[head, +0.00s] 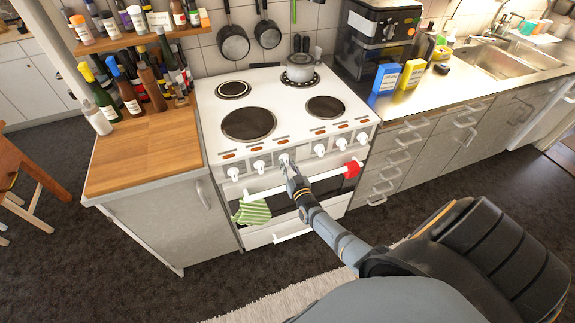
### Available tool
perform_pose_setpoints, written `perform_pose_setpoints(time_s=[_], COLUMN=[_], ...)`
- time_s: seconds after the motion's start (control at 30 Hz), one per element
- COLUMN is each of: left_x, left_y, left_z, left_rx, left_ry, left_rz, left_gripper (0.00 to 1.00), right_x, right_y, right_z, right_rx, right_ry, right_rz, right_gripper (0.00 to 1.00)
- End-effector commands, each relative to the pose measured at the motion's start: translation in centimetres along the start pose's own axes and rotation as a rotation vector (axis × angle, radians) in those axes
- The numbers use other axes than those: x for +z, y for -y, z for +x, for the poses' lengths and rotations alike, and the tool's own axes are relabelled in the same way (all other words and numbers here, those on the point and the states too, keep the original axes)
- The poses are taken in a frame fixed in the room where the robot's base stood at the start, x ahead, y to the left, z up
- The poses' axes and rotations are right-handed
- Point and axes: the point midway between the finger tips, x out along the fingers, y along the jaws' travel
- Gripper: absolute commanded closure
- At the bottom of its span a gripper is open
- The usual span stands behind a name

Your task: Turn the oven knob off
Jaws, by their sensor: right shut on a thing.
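The white cooker (276,141) stands in the middle, with a row of white knobs along its front panel. My right gripper (286,162) is at the front panel, shut on the third knob from the left (284,157). The gripper partly covers this knob, so its pointing direction is hard to tell. Two knobs (259,165) are to the left of it and several (320,149) to the right. The oven door (283,208) below is closed. My left gripper is not in view.
A white door rail (310,180) runs below the knobs, with a green striped cloth (252,212) and a red cloth (352,169) on it. A pot (300,68) stands on the back right plate. Wooden counter (150,150) with bottles is at left, steel counter (440,92) at right.

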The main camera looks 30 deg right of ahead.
Motion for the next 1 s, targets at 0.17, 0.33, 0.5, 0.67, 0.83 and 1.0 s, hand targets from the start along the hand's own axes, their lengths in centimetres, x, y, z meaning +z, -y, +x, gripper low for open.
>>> perform_pose_setpoints(time_s=[0.17,0.33,0.5,0.67,0.83,1.0], left_x=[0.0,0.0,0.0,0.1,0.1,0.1], left_y=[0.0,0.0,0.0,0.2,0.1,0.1], left_z=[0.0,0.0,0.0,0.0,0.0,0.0], left_rx=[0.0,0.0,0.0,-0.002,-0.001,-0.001], left_ry=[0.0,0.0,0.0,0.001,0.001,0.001], left_rz=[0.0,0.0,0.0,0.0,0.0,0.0], left_gripper=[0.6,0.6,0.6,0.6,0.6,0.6], right_x=[-0.5,-0.5,-0.3,0.0,0.0,-0.1], right_y=[0.0,0.0,0.0,0.0,0.0,0.0], right_z=[0.3,0.2,0.1,-0.8,-4.5,-8.5], right_rx=[0.0,0.0,0.0,0.0,-0.001,-0.002], right_ry=[-0.012,-0.01,-0.006,-0.002,-0.001,-0.003], right_rz=[-0.002,-0.001,0.0,0.0,0.0,-0.001], right_gripper=[0.74,0.58,0.58,0.58,0.58,0.58])
